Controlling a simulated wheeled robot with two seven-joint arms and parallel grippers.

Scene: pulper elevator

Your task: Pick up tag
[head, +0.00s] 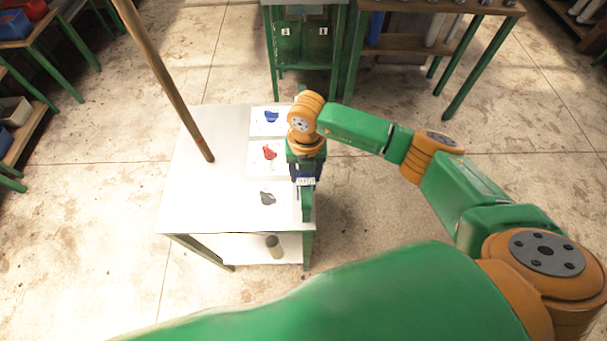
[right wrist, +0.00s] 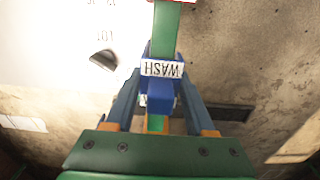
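A tag with a white label reading WASH (right wrist: 162,69), upside down in the right wrist view, sits on a blue body (right wrist: 160,95) between my right gripper's fingers. My right gripper (head: 305,178) points down at the right edge of the white table (head: 195,205). Its fingers (right wrist: 163,90) lie on either side of the blue body. The label covers part of the fingertips, so I cannot tell whether they press on it. A green strip (right wrist: 166,30) runs past the tag. My left gripper is not in view.
White cards on the table carry a blue piece (head: 271,117), a red piece (head: 269,152) and a dark grey piece (head: 267,198). A brown pole (head: 165,80) slants over the table's left part. A green stand (head: 304,50) and workbench (head: 440,8) are behind.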

